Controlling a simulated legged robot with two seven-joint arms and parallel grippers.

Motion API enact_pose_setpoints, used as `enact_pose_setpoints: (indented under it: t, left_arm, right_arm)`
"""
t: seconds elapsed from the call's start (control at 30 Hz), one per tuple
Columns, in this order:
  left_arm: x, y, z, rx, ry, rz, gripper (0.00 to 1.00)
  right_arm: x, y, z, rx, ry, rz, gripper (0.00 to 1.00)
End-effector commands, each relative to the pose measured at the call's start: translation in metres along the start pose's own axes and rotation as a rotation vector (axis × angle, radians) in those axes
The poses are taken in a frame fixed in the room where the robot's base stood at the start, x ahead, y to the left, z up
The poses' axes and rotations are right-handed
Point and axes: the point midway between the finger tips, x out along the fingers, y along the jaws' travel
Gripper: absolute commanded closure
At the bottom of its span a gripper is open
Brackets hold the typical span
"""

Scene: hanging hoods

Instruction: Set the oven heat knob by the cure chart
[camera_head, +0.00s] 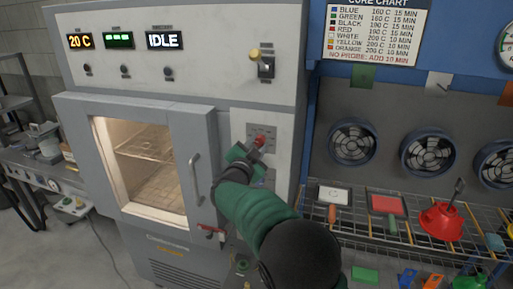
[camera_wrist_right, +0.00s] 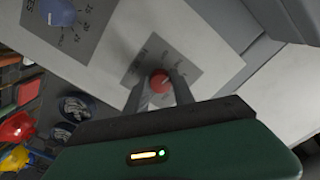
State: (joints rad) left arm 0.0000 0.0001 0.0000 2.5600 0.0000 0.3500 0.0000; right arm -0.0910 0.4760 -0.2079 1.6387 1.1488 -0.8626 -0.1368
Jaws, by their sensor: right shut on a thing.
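The grey oven (camera_head: 180,160) has a lit window. Its displays (camera_head: 120,40) read 20 C, dashes and IDLE. The cure chart (camera_head: 375,30) hangs at the upper right, listing temperatures and minutes by colour; its bottom line reads "NO PROBE: ADD 10 MIN". A red knob (camera_head: 259,141) sits on a grey plate right of the oven door. My right gripper (camera_head: 252,148) is at this knob. In the right wrist view the fingers (camera_wrist_right: 158,92) are shut around the red knob (camera_wrist_right: 160,80). The knob's dial marks are hard to read. My left gripper is out of view.
A blue knob (camera_wrist_right: 60,12) with a numbered dial is nearby on the panel. The door handle (camera_head: 195,178) stands left of my gripper. A wire rack (camera_head: 350,213) holds panels and a red funnel-like part (camera_head: 441,220). Round fans (camera_head: 352,141) line the wall behind.

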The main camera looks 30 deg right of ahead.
Motion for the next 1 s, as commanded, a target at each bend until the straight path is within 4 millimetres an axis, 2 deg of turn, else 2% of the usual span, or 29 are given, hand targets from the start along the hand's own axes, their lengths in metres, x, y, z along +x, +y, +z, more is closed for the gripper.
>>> enact_pose_setpoints:
  t: [0.27, 0.3, 0.43, 0.77, 0.87, 1.0]
  left_arm:
    - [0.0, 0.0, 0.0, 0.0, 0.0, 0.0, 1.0]
    - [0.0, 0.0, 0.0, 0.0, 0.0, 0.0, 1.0]
    - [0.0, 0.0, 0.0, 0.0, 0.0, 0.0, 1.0]
    - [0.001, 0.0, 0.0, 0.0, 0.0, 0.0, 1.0]
    - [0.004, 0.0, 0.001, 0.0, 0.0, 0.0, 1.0]
    - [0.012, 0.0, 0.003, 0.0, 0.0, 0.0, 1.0]
  right_arm:
    - [0.0, 0.002, 0.002, -0.001, -0.003, 0.003, 1.0]
    - [0.0, 0.002, 0.002, -0.001, -0.003, 0.003, 0.66]
    - [0.0, 0.001, 0.002, -0.001, -0.003, 0.003, 0.49]
    - [-0.002, 0.001, 0.002, -0.001, -0.002, 0.001, 0.49]
    - [-0.013, 0.0, 0.002, 0.0, -0.003, -0.001, 0.49]
    - [-0.047, 0.001, 0.004, 0.002, -0.005, -0.002, 0.49]
